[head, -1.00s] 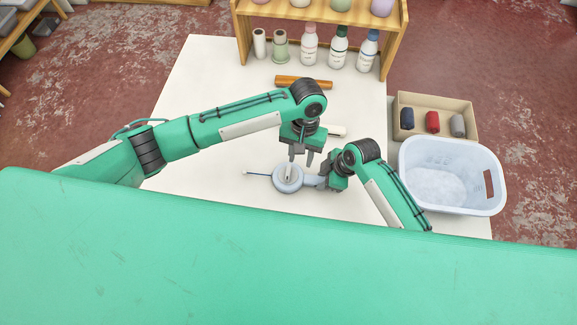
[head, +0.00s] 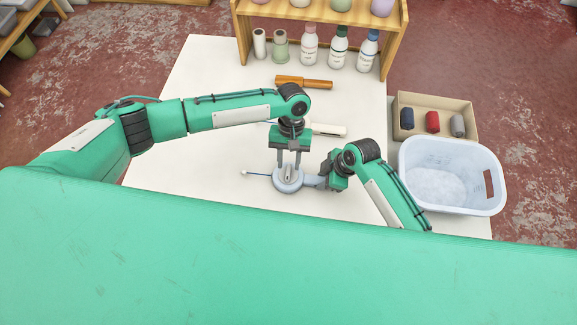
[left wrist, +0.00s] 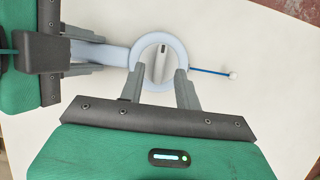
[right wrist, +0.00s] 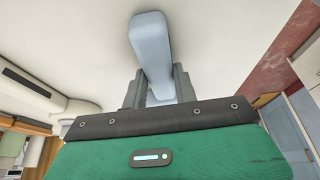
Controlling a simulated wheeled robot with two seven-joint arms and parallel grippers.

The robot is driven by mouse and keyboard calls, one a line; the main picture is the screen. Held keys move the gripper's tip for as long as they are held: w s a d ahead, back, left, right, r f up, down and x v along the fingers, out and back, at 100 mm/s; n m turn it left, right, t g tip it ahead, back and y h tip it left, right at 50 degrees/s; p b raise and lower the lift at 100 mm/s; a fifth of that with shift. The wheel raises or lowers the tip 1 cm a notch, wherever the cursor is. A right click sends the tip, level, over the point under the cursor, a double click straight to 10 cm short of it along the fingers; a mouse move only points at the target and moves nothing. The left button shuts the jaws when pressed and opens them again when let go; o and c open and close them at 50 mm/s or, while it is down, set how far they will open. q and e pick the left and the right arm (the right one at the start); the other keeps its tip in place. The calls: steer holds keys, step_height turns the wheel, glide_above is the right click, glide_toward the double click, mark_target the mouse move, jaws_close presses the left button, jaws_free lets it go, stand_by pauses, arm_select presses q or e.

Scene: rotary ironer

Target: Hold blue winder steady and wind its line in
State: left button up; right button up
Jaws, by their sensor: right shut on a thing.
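The blue winder (head: 288,185) is a pale blue round body with a handle, low over the white table. A short blue line with a white end bead (head: 245,173) sticks out of its left side in the head view. My right gripper (head: 322,181) is shut on the winder's handle, which also shows in the right wrist view (right wrist: 150,45). My left gripper (head: 289,168) points down over the round body, fingers apart. In the left wrist view its fingertips (left wrist: 158,76) straddle the grey crank in the middle of the winder (left wrist: 178,44); I cannot tell whether they touch it.
An orange-brown wooden tool (head: 303,82) and a white tool (head: 328,129) lie behind my grippers. A wooden shelf (head: 243,45) with bottles and spools stands at the back. A white basket (head: 440,210) and a box of rolls (head: 465,105) are on the right.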

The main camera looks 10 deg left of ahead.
mark_target(288, 173)
arm_select(q)
steer(key=shift+x, duration=1.45)
steer(key=shift+c, duration=0.4)
jaws_close()
